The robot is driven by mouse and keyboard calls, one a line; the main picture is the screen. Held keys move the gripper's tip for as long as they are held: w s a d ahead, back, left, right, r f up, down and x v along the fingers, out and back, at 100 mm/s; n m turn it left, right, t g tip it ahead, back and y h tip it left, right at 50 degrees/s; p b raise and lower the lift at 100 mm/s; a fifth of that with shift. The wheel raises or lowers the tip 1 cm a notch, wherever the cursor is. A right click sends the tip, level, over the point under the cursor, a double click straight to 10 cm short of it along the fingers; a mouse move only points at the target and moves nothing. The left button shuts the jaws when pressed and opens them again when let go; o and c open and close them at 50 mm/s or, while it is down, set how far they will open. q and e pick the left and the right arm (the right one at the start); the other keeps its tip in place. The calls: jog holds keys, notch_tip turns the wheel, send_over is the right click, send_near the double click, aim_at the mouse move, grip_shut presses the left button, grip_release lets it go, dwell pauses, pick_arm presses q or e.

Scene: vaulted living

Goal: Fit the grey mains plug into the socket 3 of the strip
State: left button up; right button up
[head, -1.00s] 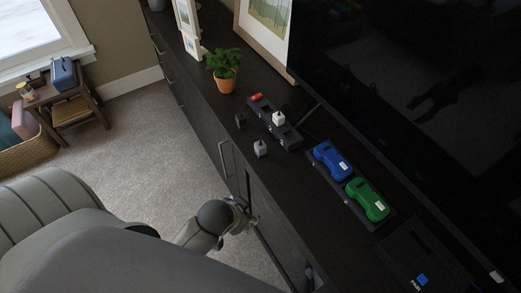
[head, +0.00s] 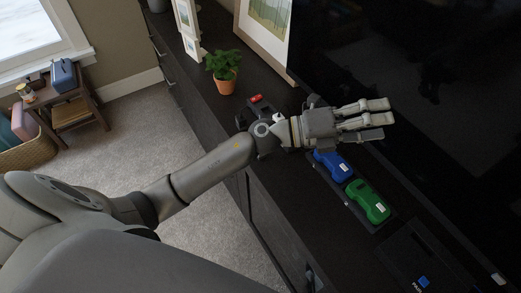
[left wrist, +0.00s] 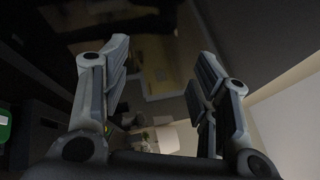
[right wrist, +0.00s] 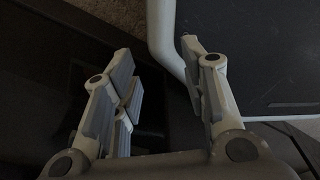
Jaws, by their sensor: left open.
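The grey mains plug is out of sight in the head view, where my left arm covers the spot it stood on. The dark power strip (head: 252,107) lies on the black cabinet, its red switch at the far end. A white plug (head: 279,117) sits in it. My left forearm and hand hide most of the strip, so socket 3 cannot be made out. My left gripper (head: 386,119) is open and empty above the cabinet, pointing right toward the television; its spread fingers show in the left wrist view (left wrist: 162,55). My right gripper (right wrist: 157,55) is open and empty.
A potted plant (head: 226,72) stands beyond the strip. The large television (head: 450,110) stands along the right. A black box (head: 420,255) lies at lower right.

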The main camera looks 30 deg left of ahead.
pick_arm(q)
jog(key=a+f+m+g+y, duration=0.5)
jog(key=f+m+g+y, duration=0.4)
jog(key=f, duration=0.4)
jog(key=a+y, duration=0.3)
jog(key=a, duration=0.3)
jog(key=w+a+f+y, duration=0.1)
jog(key=a+y, duration=0.1)
jog(key=a, duration=0.5)
jog(key=a+f+y, duration=0.1)
jog(key=a+y, duration=0.2)
jog(key=a, duration=0.4)
jog(key=shift+w+g+y, duration=0.3)
jog(key=shift+g, duration=0.1)
jog(key=f, duration=0.4)
jog(key=shift+a+f, duration=0.25)
jog(key=shift+a, duration=0.05)
jog(key=f, duration=0.1)
jog(key=s+f+p, duration=0.1)
jog(key=f, duration=0.3)
jog(key=shift+s+a+f, duration=0.15)
jog(key=shift+s+a, duration=0.05)
jog(key=shift+a, duration=0.15)
jog(key=shift+w+f, duration=0.1)
jog(key=shift+f, duration=0.3)
jog(key=shift+c, duration=0.2)
